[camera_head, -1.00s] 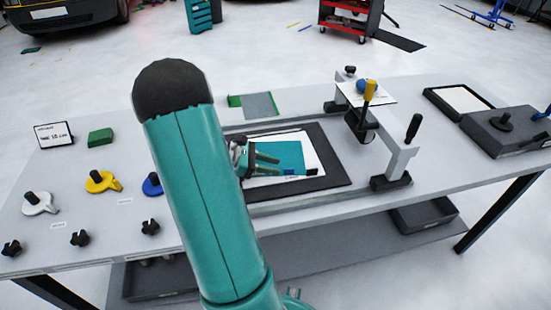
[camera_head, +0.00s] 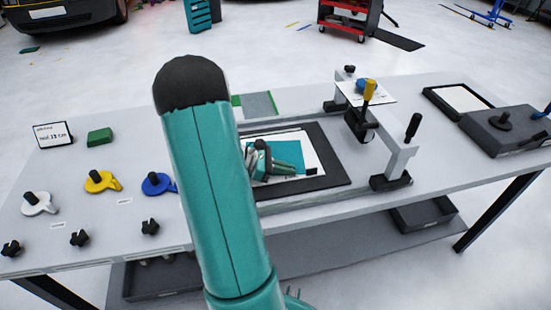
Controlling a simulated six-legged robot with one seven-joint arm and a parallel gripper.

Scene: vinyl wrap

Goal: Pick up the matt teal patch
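The matt teal patch (camera_head: 292,154) lies on a white sheet (camera_head: 313,158) over a dark mat (camera_head: 335,178) in the middle of the bench. My gripper (camera_head: 302,171) is low over the patch, its fingers pointing right across the patch's front part. The gripper covers much of the patch's left and front area. I cannot tell whether the fingers touch the patch or how far apart they are. My teal arm link hides the bench to the left of the mat.
A grey frame with a yellow-handled tool (camera_head: 370,92) and a black knob (camera_head: 413,127) stands right of the mat. White (camera_head: 38,204), yellow (camera_head: 102,181) and blue (camera_head: 157,184) handled pieces lie at left. A green block (camera_head: 100,137) and a dark box (camera_head: 505,130) also sit on the bench.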

